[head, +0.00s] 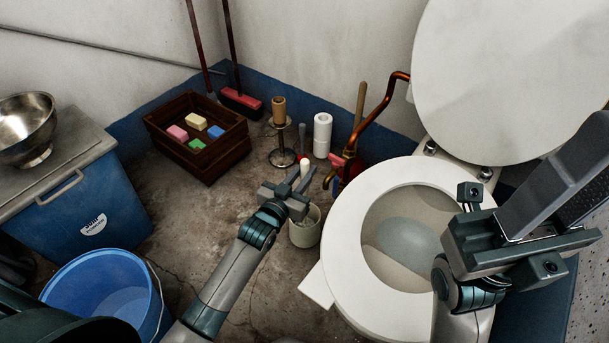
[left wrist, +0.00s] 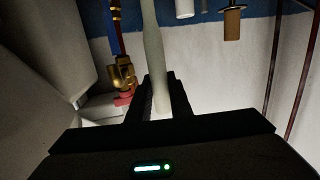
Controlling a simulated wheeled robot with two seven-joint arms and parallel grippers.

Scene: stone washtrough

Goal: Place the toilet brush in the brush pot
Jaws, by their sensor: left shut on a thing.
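My left gripper (head: 300,178) is shut on this handle. In the left wrist view the pale handle (left wrist: 154,50) runs up between the two dark fingers (left wrist: 160,98). The cream brush pot (head: 305,233) stands on the floor just below and right of the left gripper, beside the toilet. The gripper covers part of its mouth. The brush head is hidden, so I cannot tell whether it is inside the pot. My right gripper (head: 560,165) is over the toilet's right side; its finger gap is unclear.
The toilet bowl rim (head: 346,235) is right of the pot. Behind are a paper roll stand (head: 281,150), white rolls (head: 322,135), a plunger handle (head: 360,105) and a copper pipe (head: 378,98). A wooden crate (head: 225,160) and blue bucket (head: 150,310) are left. Floor between is clear.

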